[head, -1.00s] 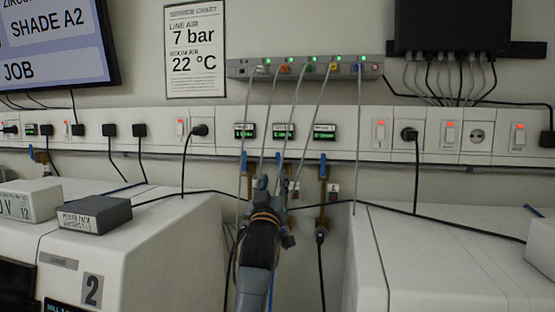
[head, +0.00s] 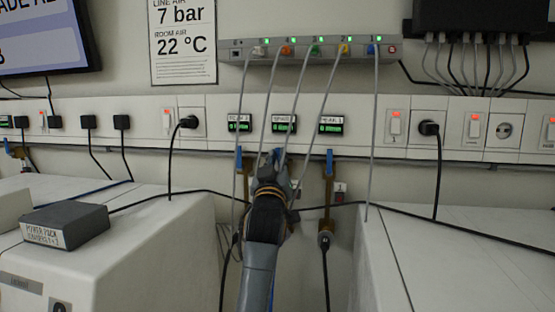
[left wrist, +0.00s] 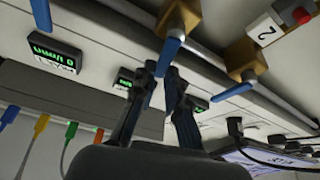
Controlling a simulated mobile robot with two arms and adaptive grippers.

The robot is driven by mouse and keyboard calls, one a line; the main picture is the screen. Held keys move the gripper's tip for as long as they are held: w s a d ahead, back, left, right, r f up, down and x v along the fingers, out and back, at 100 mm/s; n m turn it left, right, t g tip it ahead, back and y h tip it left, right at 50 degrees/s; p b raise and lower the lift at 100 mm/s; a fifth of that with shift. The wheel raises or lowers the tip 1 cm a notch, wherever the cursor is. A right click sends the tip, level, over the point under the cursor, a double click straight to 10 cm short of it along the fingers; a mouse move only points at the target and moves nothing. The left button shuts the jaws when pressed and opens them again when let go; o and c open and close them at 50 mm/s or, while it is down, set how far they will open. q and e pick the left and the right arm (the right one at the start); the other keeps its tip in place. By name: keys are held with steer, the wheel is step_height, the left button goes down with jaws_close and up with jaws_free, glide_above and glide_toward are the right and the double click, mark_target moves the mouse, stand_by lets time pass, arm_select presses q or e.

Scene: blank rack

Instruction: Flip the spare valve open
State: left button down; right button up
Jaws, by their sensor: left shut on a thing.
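The spare valve has a brass body (left wrist: 184,14) and a blue lever (left wrist: 170,50), both in the left wrist view. My left gripper (left wrist: 160,72) is shut on this lever, whose end lies between the fingertips. In the head view my left gripper (head: 271,162) reaches up from below to the valve under the middle green display (head: 284,124). The gripper and wrist hide most of that valve there. Neighbouring valves with blue levers stand on its left (head: 239,160) and right (head: 329,163), their levers upright. My right gripper is not in view.
Grey cables hang from the port strip (head: 310,51) close around my left gripper. White machines stand at left (head: 140,225) and right (head: 470,250), with a gap between them where my arm rises. A dark power pack (head: 65,225) lies on the left machine.

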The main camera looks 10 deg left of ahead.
arm_select(q)
steer(key=m+h, duration=0.1)
steer(key=m, duration=0.1)
steer(key=d+m+h+p, duration=0.1)
steer(key=m, duration=0.1)
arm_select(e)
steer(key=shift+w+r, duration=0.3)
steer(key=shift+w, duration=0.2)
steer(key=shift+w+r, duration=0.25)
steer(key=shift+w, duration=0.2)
arm_select(q)
steer(key=c, duration=1.4)
jaws_free()
steer(key=shift+w, duration=0.1)
steer(key=shift+o, duration=0.2)
steer(key=shift+w+f, duration=0.15)
steer(key=shift+w, duration=0.1)
steer(key=v, duration=1.2)
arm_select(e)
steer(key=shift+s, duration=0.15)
